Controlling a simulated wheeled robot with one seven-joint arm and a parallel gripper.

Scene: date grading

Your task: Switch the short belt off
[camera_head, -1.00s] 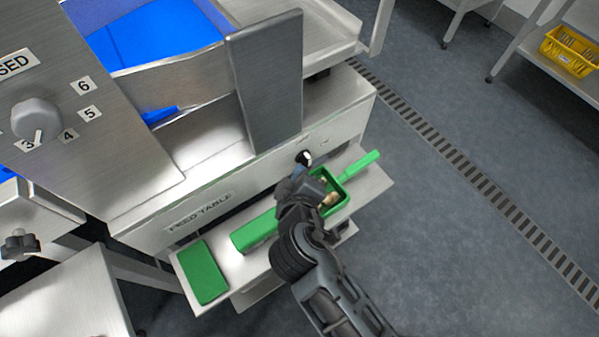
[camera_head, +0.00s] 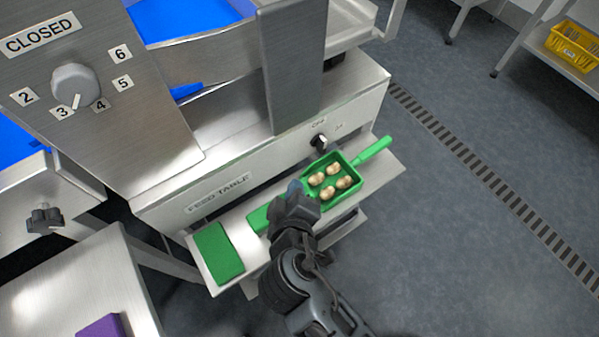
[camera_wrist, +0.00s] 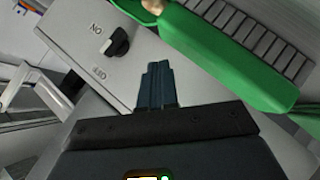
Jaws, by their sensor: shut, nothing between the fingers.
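The short belt's switch looks to be the small black rotary knob (camera_head: 318,141) on the front panel of the feed table (camera_head: 265,165). In the wrist view the knob (camera_wrist: 117,41) has two small labels beside it, one reading ON upside down. I cannot tell for certain which label the knob points at. My gripper (camera_head: 293,190) is shut and empty, below and left of the knob and apart from it, over the shelf. In the wrist view its shut fingertips (camera_wrist: 157,72) are below and right of the knob.
A green tray (camera_head: 357,190) with several dates and a handle lies on the shelf beside my gripper. A green block (camera_head: 218,252) lies at the shelf's left. A numbered dial (camera_head: 75,85) is on the upper left panel. Floor at right is open.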

